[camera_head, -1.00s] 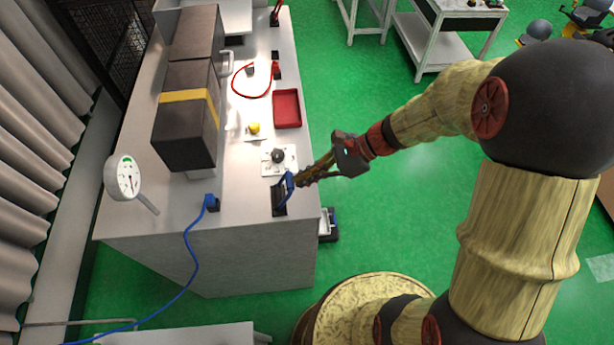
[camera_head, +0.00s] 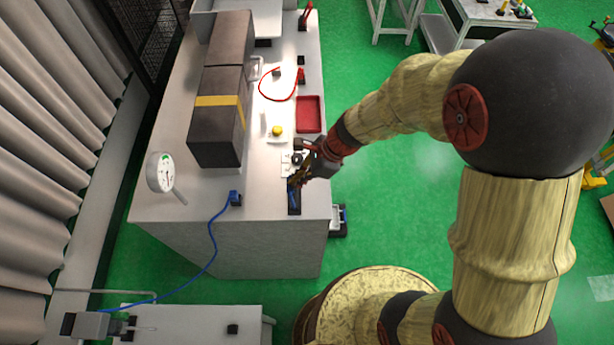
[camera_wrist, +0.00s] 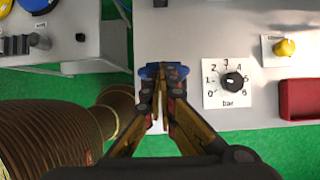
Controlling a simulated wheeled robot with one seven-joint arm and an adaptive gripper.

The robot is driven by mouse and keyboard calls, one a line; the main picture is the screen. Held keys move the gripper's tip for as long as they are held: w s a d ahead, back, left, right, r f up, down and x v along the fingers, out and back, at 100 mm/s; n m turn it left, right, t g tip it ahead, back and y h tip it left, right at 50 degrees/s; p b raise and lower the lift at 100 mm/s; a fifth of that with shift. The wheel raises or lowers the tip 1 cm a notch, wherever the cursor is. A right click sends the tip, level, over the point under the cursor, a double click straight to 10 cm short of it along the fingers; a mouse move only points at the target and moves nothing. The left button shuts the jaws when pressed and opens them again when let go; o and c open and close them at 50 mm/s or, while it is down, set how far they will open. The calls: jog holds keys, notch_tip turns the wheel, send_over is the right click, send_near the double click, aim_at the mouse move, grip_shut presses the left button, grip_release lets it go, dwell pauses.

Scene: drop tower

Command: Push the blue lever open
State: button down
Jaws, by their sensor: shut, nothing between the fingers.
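The blue lever (camera_head: 293,197) sits on a dark base near the front right corner of the workbench. Its blue parts also show in the wrist view (camera_wrist: 151,72), on both sides of my fingertips. My gripper (camera_head: 292,181) is shut and empty, its fingertips at the lever; it also shows in the wrist view (camera_wrist: 160,75). The fingers partly hide the lever, so its exact angle and any contact are hard to tell.
A black bar dial (camera_wrist: 233,81) and a yellow knob (camera_wrist: 285,47) lie beside the lever, with a red tray (camera_head: 309,114) beyond. A blue cable (camera_head: 213,243) hangs over the front edge.

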jog(key=shift+a, duration=1.3)
jog(key=shift+w+d+r+p, duration=0.1)
jog(key=shift+d+r+p, duration=0.35)
jog(key=shift+p, duration=0.1)
jog(key=a+r+v, duration=0.1)
jog(key=v, duration=1)
jog(key=shift+a+r+p, duration=0.2)
jog(key=shift+r+p, duration=0.15)
